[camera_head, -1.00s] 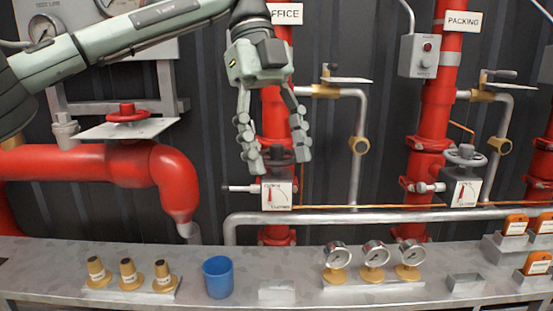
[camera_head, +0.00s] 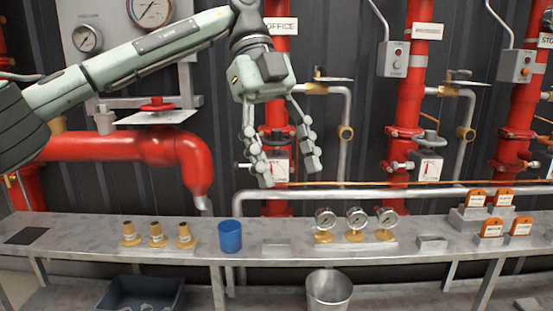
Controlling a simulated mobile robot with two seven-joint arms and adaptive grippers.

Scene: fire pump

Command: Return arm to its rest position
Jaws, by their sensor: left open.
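My left arm reaches in from the left across the upper part of the head view. My left gripper (camera_head: 290,180) hangs at its end with fingers pointing down, spread apart and empty. It is in front of the red OFFICE riser pipe (camera_head: 277,108) and partly hides the valve and the red-and-white dial plate (camera_head: 279,168) there. Whether the fingers touch the valve cannot be told. My right gripper is not in view.
Below is a metal bench with brass nozzles (camera_head: 157,235), a blue cup (camera_head: 230,236), gauges (camera_head: 357,220) and orange-topped blocks (camera_head: 491,228). A grey bucket (camera_head: 328,289) and a dark bin (camera_head: 142,295) are under it. A red elbow pipe (camera_head: 190,160) is at left.

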